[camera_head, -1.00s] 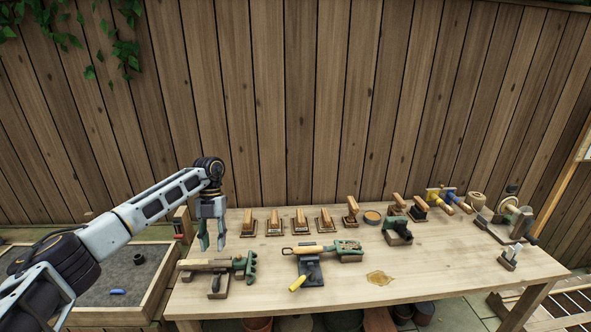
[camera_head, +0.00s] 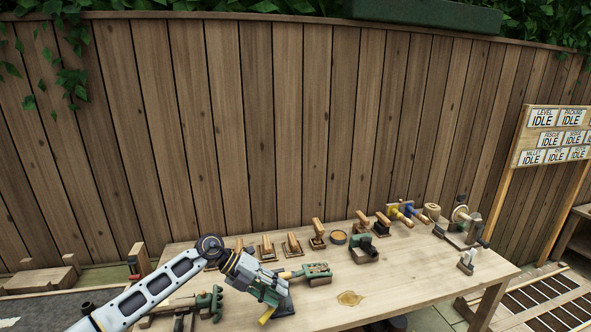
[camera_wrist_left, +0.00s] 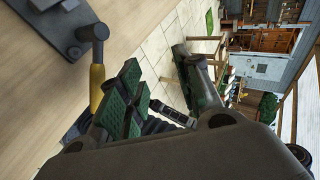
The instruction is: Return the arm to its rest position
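My left arm comes in from the lower left in the head view. My right gripper is out of view.
Several wooden-handled blocks (camera_head: 292,243) stand along the bench's back. A green clamp-like tool (camera_head: 316,271) lies just right of my gripper, and another green tool (camera_head: 208,303) to its left. A board with IDLE signs (camera_head: 553,137) stands at right.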

